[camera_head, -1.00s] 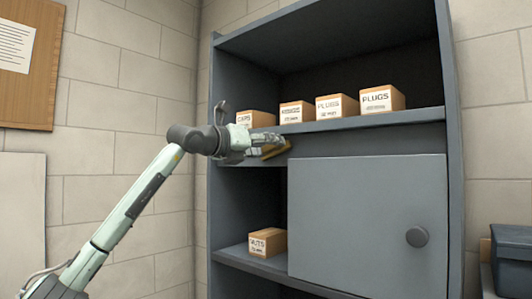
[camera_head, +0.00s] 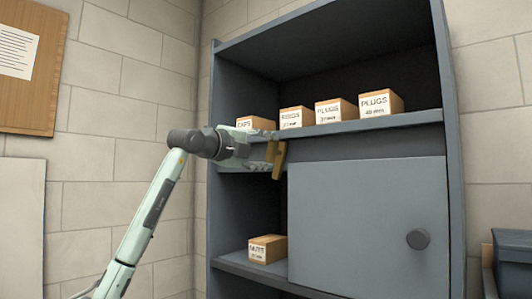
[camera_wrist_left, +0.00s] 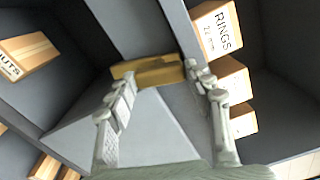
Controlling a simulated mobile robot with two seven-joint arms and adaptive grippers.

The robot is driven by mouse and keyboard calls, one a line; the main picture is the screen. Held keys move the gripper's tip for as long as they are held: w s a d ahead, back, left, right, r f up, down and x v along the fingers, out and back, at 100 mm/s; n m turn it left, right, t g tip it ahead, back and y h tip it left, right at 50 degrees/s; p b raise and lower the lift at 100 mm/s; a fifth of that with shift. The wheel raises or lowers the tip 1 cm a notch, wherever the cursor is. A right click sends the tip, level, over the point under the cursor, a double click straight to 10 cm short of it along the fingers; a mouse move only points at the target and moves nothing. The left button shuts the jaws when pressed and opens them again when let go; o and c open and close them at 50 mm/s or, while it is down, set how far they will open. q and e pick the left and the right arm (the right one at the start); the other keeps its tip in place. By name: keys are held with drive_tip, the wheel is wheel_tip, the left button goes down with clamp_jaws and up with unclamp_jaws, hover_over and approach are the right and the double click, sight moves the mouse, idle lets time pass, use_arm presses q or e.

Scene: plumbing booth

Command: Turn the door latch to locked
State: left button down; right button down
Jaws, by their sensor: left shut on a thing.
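The brass-coloured door latch (camera_head: 277,172) is at the upper left corner of the grey cabinet door (camera_head: 350,215), just below the shelf. Its bar stands nearly upright in the head view. My left gripper (camera_head: 272,152) reaches in from the left and is shut on the latch. The left wrist view also shows the latch (camera_wrist_left: 150,72) between the fingertips of the left gripper (camera_wrist_left: 160,76). The fingers partly cover the latch in the head view. My right gripper is in neither view.
Several cardboard boxes (camera_head: 335,111) stand on the shelf just above the latch. Another box (camera_head: 267,248) sits on the lower shelf left of the door. A dark bin (camera_head: 508,262) is at the far right.

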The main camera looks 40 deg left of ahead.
use_arm(q)
drive_tip(key=shift+n, duration=1.5)
drive_tip(key=c, duration=0.6)
unclamp_jaws()
drive_tip(key=shift+c, duration=0.2)
drive_tip(key=shift+s, duration=0.1)
drive_tip(key=s+a, duration=0.1)
drive_tip(key=s, duration=1)
drive_tip(key=shift+s, duration=0.4)
